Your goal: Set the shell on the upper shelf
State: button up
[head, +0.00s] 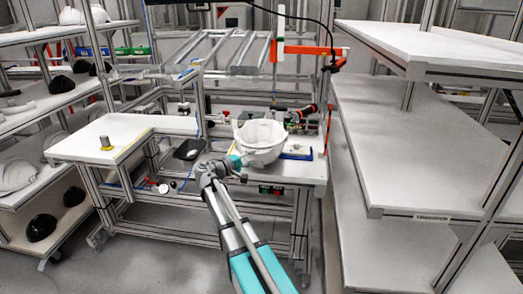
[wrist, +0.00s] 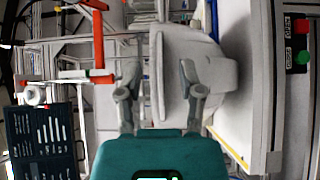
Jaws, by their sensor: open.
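The white helmet shell (head: 262,152) sits on the workbench in the head view, with its open side up. My gripper (head: 238,163) is at its near left side, close to the rim. In the wrist view my gripper (wrist: 161,78) is open. Its left finger lies left of the shell (wrist: 215,75), and its right finger overlaps the shell's body. The shell's rim shows between the two fingers. I cannot tell whether either finger touches it. The upper shelf (head: 435,48) of the right rack is white and bare.
Lower boards (head: 420,150) of the right rack are also empty. A left rack (head: 45,97) holds white and black shells. A metal frame with an orange bar (head: 305,50) stands above the bench.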

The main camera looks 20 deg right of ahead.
aim_at(259, 154)
jog(key=shift+w+d, duration=0.25)
jog(key=shift+d, duration=0.85)
jog(key=shift+w+d, duration=0.2)
jog(key=shift+d, duration=0.85)
grip_shut()
